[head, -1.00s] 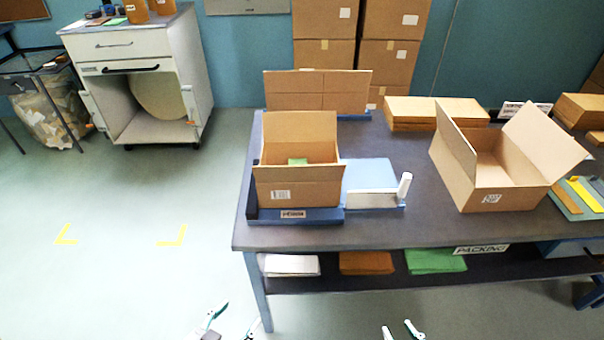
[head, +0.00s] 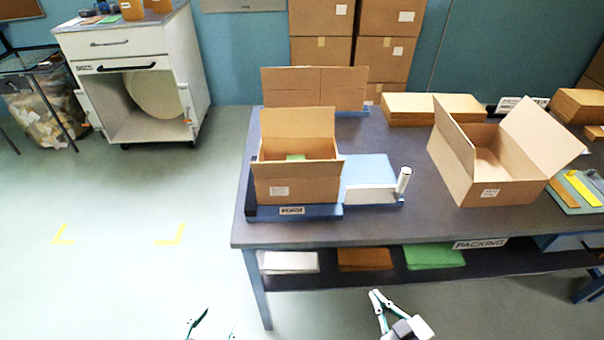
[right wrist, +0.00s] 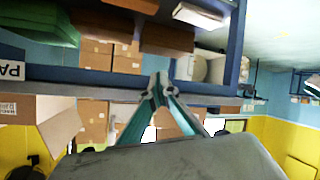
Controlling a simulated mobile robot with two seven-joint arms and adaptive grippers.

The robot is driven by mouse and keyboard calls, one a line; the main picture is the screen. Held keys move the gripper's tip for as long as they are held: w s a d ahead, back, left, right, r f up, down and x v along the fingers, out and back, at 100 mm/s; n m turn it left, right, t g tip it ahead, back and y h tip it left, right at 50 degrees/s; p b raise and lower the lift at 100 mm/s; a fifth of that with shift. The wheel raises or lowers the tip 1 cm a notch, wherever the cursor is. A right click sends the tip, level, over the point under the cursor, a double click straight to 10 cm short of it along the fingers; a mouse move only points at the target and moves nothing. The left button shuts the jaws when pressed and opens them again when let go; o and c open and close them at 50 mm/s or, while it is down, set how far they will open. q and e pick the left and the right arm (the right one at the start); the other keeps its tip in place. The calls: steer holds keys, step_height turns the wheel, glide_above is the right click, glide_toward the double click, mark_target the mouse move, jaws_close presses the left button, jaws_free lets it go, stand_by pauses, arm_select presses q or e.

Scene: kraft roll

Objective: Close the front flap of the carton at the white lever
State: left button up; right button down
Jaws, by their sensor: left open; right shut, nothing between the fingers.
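The carton (head: 300,150) sits in a blue tray at the left of the table, its back flap (head: 297,122) standing up. A flap (head: 290,174) at its front looks folded outward and down. The white lever (head: 404,180) stands upright at the end of a white bar, right of the carton. My left gripper (head: 216,322) is open at the bottom edge, partly cut off. My right gripper (head: 376,293) is shut and empty, in front of the table; its fingertips (right wrist: 158,82) meet in the right wrist view. Both are apart from the carton.
The table (head: 420,226) has a lower shelf with white, brown and green stacks. Another open carton (head: 480,185) stands to the right. A cardboard piece (head: 314,88) stands behind the task carton. The floor left of the table is clear.

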steer(key=w+a+r+n+t+y+b, duration=0.2)
steer(key=w+a+r+n+t+y, duration=0.1)
steer(key=w+r+n, duration=0.55)
steer(key=n+g+y+b, duration=0.1)
steer(key=n+y+b, duration=0.1)
steer(key=n+y, duration=1)
glide_toward(295, 163)
steer(key=s+d+n+h, duration=0.3)
steer(key=s, duration=0.4)
steer(key=shift+g, duration=0.4)
steer(key=x, duration=0.4)
steer(key=p+x, duration=0.1)
steer(key=x, duration=0.2)
steer(key=w+d+p+x, duration=0.1)
steer(key=x, duration=0.3)
steer(key=shift+w+a+r, duration=0.1)
steer(key=shift+w+r, duration=0.2)
steer(key=shift+r, duration=0.05)
steer(key=shift+w+r, duration=0.1)
steer(key=shift+w, duration=0.45)
arm_select(q)
steer(key=f, duration=0.3)
steer(key=shift+s, duration=0.2)
steer(key=shift+s, duration=0.1)
arm_select(e)
steer(key=shift+w, duration=0.2)
